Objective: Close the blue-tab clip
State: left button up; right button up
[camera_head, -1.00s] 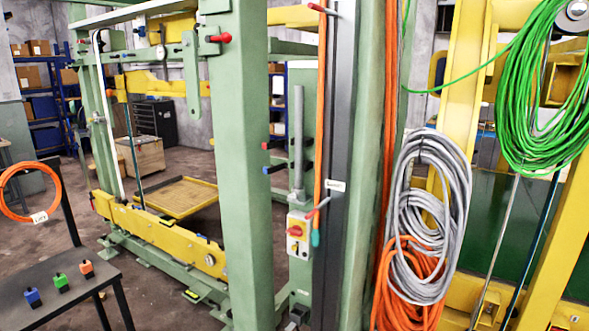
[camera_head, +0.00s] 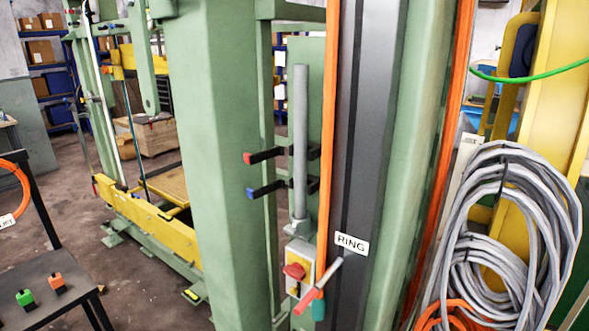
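The blue-tab clip (camera_head: 268,190) is a black clip with a blue end, fixed low on the green frame beside a grey vertical rod. It sticks out to the left, just below a similar black clip with a red tab (camera_head: 266,156). The grey rod (camera_head: 300,140) stands upright behind or between the clip arms; whether either clip is latched around it I cannot tell. Neither of my grippers is in view.
A green post (camera_head: 215,150) stands left of the clips. A switch box (camera_head: 298,268) is below. Grey cable coils (camera_head: 500,230) hang at right; a small table (camera_head: 50,290) stands at left.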

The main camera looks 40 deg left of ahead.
aim_at(253, 194)
jog(key=j+z, duration=0.25)
jog(key=j, duration=0.5)
jog(key=j+z, duration=0.2)
jog(key=j, duration=0.55)
jog(key=k+j+z, duration=0.1)
jog(key=j+z, duration=0.15)
jog(key=j, duration=0.5)
